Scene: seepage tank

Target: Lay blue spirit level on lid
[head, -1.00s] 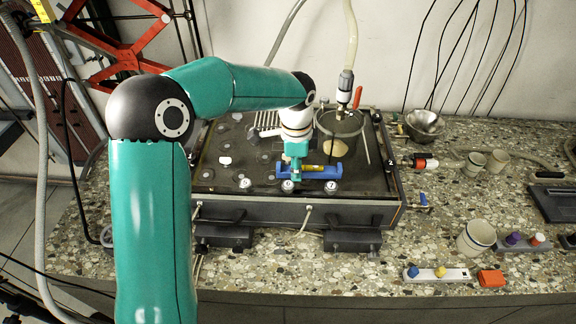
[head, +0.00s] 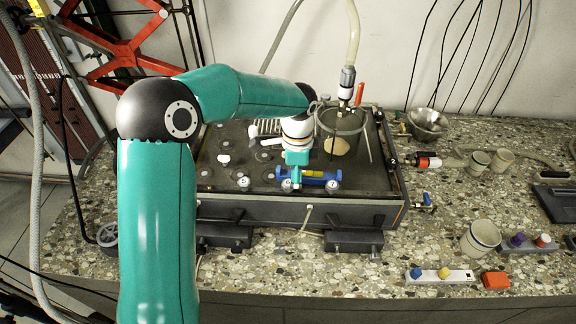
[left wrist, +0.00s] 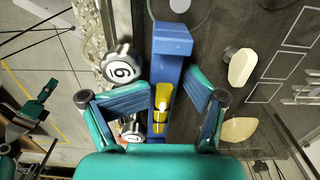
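The blue spirit level (head: 322,177) with a yellow vial is at the front of the dark tank lid (head: 222,174), behind the numbered knobs. My left gripper (head: 297,174) reaches down over it from above. In the left wrist view the level (left wrist: 172,42) runs between the two fingers of my left gripper (left wrist: 168,92), and both fingertips appear to touch its sides. I cannot tell whether the level touches the lid. My gripper hides part of the level in the head view. My right gripper is out of view.
Knobs (head: 333,187) line the lid's front edge; a knob marked 6 (left wrist: 122,66) is close beside the level. Cups (head: 480,237) and a coloured-peg strip (head: 440,276) lie to the right.

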